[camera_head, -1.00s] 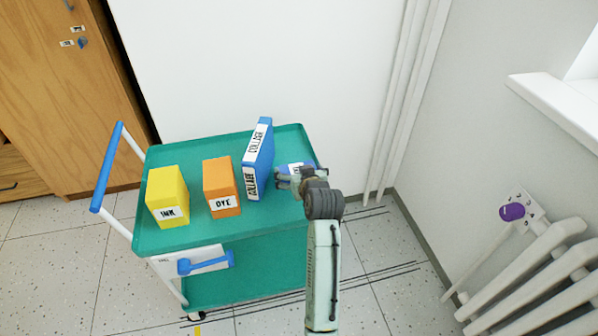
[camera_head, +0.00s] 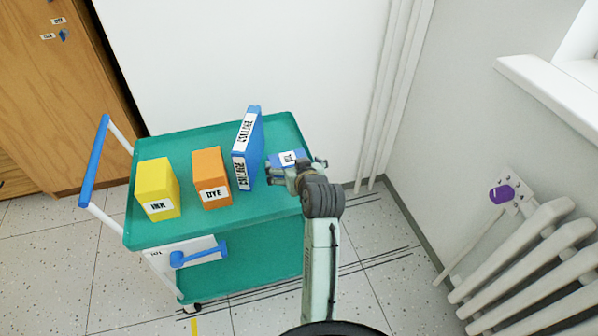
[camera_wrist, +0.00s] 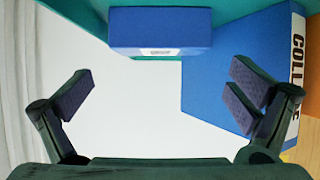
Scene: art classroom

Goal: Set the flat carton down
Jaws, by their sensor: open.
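A thin blue carton labelled COLLAGE (camera_head: 247,150) stands upright on edge on the green top of a trolley (camera_head: 270,204). It also shows at the right of the wrist view (camera_wrist: 222,72). A smaller blue carton with a white label (camera_head: 291,155) is on the trolley top to its right, partly hidden by my gripper. A blue box with a small label at the top of the wrist view (camera_wrist: 160,25) appears to be this one. My gripper (camera_head: 298,169) is open and empty, at the trolley's right side. Its fingers are spread in the wrist view (camera_wrist: 160,92), apart from both cartons.
An orange DYE box (camera_head: 211,178) and a yellow INK box (camera_head: 157,189) stand to the left on the trolley. The trolley has a blue handle (camera_head: 95,160) on the left. A white wall is behind, and a radiator (camera_head: 530,240) is at the right.

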